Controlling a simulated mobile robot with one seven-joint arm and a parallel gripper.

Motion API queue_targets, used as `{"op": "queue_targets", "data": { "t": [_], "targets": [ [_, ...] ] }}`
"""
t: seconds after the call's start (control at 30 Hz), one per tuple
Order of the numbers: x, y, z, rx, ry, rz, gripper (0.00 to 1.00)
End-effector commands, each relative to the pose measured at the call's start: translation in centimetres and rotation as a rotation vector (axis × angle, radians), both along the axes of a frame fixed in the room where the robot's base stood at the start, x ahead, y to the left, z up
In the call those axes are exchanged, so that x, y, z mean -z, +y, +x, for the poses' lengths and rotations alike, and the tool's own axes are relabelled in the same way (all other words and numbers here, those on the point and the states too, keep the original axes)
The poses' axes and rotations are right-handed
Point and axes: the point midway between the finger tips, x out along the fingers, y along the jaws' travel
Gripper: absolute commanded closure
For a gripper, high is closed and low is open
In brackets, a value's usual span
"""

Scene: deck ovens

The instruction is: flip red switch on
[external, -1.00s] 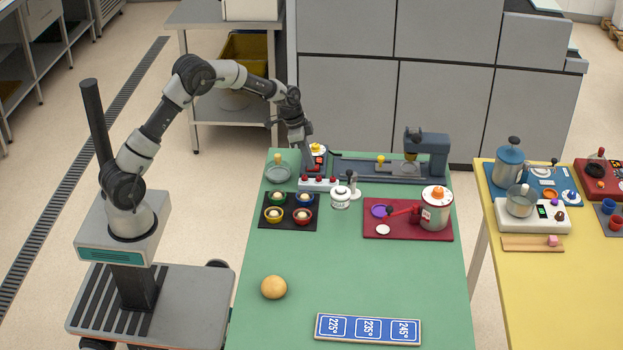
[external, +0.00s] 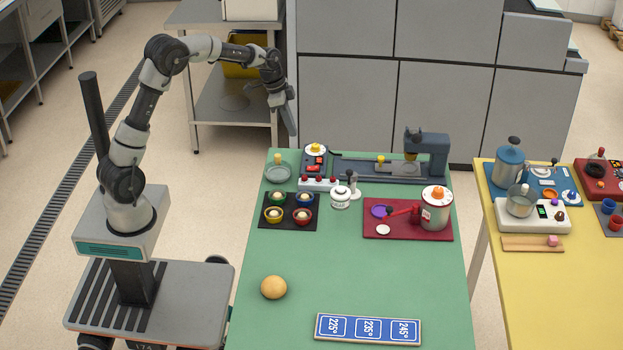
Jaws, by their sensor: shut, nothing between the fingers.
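The red switch (external: 313,168) sits on a small dark panel at the far left part of the green table, below a white dial with a yellow knob (external: 315,149). It is too small to tell which way it is set. My gripper (external: 293,130) is shut and empty. It hangs in the air, pointing down, up and to the left of the panel, apart from the switch.
A white box with red buttons (external: 318,184) stands in front of the panel. A grey dish (external: 278,173) is to its left, and a dark tray (external: 290,225) with several coloured cups is nearer. A grey machine (external: 428,150) stands at right. The table's near middle is mostly clear.

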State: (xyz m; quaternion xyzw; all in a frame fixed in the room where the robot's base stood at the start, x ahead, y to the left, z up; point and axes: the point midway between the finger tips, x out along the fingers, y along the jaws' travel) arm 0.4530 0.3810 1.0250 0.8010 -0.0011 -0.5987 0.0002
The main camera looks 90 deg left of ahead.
Motion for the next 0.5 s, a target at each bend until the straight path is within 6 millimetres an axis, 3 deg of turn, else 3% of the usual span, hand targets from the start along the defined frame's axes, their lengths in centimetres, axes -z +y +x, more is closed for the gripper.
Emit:
{"op": "queue_targets", "data": {
  "t": [0.3,0.5],
  "targets": [
    [0.0,0.0,0.0,0.0,-0.003,0.0,1.0],
    [-0.3,0.5,1.7,-0.004,-0.069,0.002,1.0]
  ]
}}
